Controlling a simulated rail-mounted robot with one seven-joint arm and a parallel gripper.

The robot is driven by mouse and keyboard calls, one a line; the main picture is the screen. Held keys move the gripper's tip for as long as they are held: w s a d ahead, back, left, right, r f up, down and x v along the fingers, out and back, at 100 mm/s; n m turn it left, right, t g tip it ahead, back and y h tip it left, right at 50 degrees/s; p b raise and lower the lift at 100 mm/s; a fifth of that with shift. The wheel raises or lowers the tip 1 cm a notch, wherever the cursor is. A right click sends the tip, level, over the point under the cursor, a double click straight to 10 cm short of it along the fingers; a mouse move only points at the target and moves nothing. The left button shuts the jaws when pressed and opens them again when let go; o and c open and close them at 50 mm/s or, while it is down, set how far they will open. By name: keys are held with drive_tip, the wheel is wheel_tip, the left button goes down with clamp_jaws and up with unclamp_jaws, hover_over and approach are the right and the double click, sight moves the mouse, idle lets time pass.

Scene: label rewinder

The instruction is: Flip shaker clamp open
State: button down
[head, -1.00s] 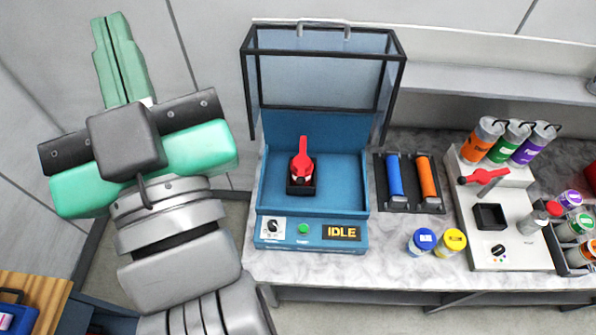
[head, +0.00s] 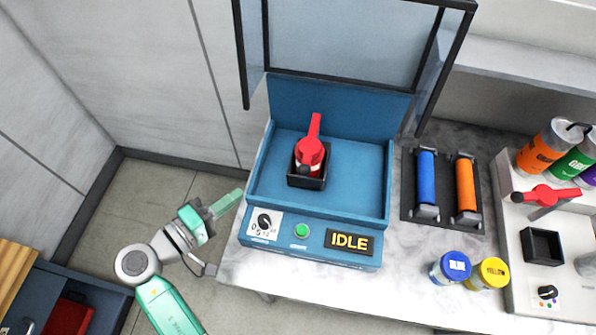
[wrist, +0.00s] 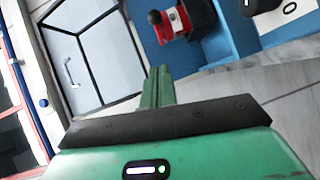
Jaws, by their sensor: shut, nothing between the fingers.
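The blue shaker (head: 262,185) stands on the bench with its glazed lid raised and its display reading IDLE. Inside it, the red clamp (head: 309,148) sits over a black square holder (head: 307,182), its red handle pointing up and back. A red-and-white item shows under the clamp, partly hidden. The clamp also shows, upside down, at the top of the wrist view (wrist: 180,18). My gripper (head: 238,193) is shut and empty, left of the shaker's front left corner and apart from it. Its green fingers (wrist: 159,84) are together in the wrist view.
The raised lid frame (head: 440,75) stands over the shaker's back. Right of it are a rack with blue and orange rollers (head: 427,178), blue (head: 452,267) and yellow (head: 489,273) lidded jars, and a white station with another red clamp (head: 545,195). Floor at left is open.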

drive_tip(key=shift+s+a+r, duration=0.1)
drive_tip(key=s+d+p+x, duration=0.1)
drive_tip(key=s+x, duration=0.1)
drive_tip(key=x, duration=1.1)
drive_tip(key=shift+d, duration=0.35)
drive_tip(key=shift+s+d, duration=0.1)
